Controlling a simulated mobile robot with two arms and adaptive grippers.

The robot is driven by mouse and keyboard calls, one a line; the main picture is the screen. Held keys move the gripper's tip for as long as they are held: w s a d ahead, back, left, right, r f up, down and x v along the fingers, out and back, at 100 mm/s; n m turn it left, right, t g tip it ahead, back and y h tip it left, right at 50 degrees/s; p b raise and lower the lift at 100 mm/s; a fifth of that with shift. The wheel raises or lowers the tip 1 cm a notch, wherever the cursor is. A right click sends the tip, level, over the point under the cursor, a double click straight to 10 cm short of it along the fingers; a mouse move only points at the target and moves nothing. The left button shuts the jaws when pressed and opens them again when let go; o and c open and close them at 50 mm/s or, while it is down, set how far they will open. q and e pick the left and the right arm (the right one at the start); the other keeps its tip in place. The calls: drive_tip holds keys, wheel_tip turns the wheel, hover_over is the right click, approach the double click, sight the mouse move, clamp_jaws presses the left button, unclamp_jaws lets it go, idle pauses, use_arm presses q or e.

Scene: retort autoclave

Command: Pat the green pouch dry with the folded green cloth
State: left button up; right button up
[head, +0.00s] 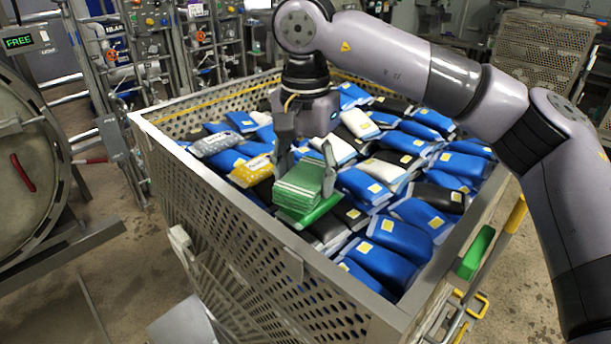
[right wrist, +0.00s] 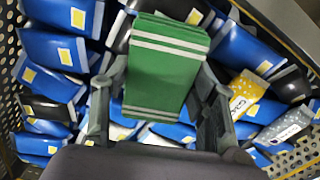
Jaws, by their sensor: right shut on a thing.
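The folded green cloth (head: 299,187) is a thick layered pad with pale stripes. My right gripper (head: 304,168) is shut on it, with one finger on each side. It also shows between the fingers in the right wrist view (right wrist: 165,65). The green pouch (head: 312,214) lies directly beneath the cloth on top of the pile in the basket. I cannot tell whether cloth and pouch touch. My left gripper is not in view.
The perforated metal basket (head: 210,213) is full of blue, black and white pouches, with a yellow pouch (head: 252,171) left of the cloth. A green block (head: 476,252) sits outside its right wall. A round vessel door (head: 28,160) stands at the left.

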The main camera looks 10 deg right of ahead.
drive_tip(key=shift+r+p, duration=1.35)
drive_tip(key=shift+r, duration=0.85)
